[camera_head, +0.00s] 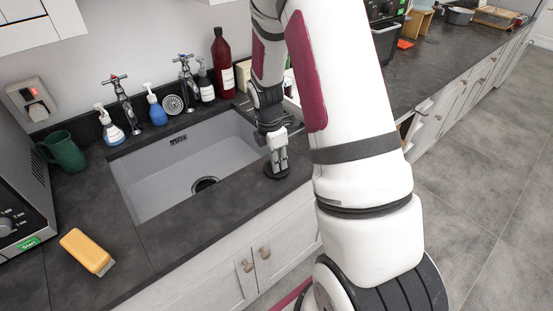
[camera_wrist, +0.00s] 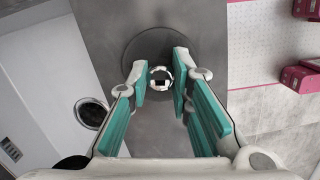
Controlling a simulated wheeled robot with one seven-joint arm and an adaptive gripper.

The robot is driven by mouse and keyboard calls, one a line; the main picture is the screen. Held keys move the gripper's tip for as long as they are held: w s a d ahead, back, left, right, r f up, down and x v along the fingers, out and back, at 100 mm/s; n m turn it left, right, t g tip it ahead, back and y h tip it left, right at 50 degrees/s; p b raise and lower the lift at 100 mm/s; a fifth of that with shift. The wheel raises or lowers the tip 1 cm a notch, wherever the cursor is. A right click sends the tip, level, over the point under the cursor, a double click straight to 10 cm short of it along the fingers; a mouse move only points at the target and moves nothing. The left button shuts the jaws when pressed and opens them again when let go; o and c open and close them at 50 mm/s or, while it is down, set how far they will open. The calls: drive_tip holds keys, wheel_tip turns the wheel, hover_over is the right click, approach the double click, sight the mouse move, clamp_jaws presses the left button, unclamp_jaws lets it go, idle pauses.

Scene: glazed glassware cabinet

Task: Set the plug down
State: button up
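The plug is a dark round disc with a pale metal ring-like knob at its centre. In the head view the plug (camera_head: 277,174) is at the counter strip just right of the sink, under my gripper (camera_head: 278,163). In the wrist view the plug (camera_wrist: 160,42) shows its disc beyond the fingertips, with the knob between the green pads. My gripper (camera_wrist: 160,78) points down and is shut on the knob, a pad on each side. The disc appears to rest on the dark counter; any small gap beneath it is hidden.
The grey sink (camera_head: 170,165) with its round drain (camera_head: 205,185) lies left of my gripper. Taps, soap bottles and a dark red bottle (camera_head: 223,62) stand behind it. A yellow block (camera_head: 87,251) and a green mug (camera_head: 65,152) are at the left. The counter's front edge is close by.

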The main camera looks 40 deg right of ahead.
drive_tip(key=o, duration=0.3)
drive_tip(key=shift+o, duration=0.2)
drive_tip(key=shift+r, duration=0.1)
wheel_tip(320, 180, up, 12)
drive_tip(key=a, duration=0.2)
drive_tip(key=s+a+r+m+t, duration=0.1)
drive_tip(key=s+a+r+m, duration=0.3)
drive_tip(key=r, duration=0.3)
drive_tip(key=s+a+r+m+t, duration=0.2)
drive_tip(key=s+a+r+m, duration=0.15)
drive_tip(key=a+r, duration=0.2)
drive_tip(key=s+a+r+m+t, duration=0.1)
drive_tip(key=s+a+r+m, duration=0.1)
drive_tip(key=s, duration=0.4)
drive_tip(key=s+a+r+m+t+y, duration=0.1)
drive_tip(key=s+a+r+m, duration=0.2)
drive_tip(key=s+a+m, duration=0.1)
drive_tip(key=s+m, duration=0.1)
drive_tip(key=m, duration=0.1)
drive_tip(key=shift+s+a+r+m+t, duration=0.2)
drive_tip(key=shift+s+r+m+t, duration=0.1)
drive_tip(key=shift+s+m+t, duration=0.1)
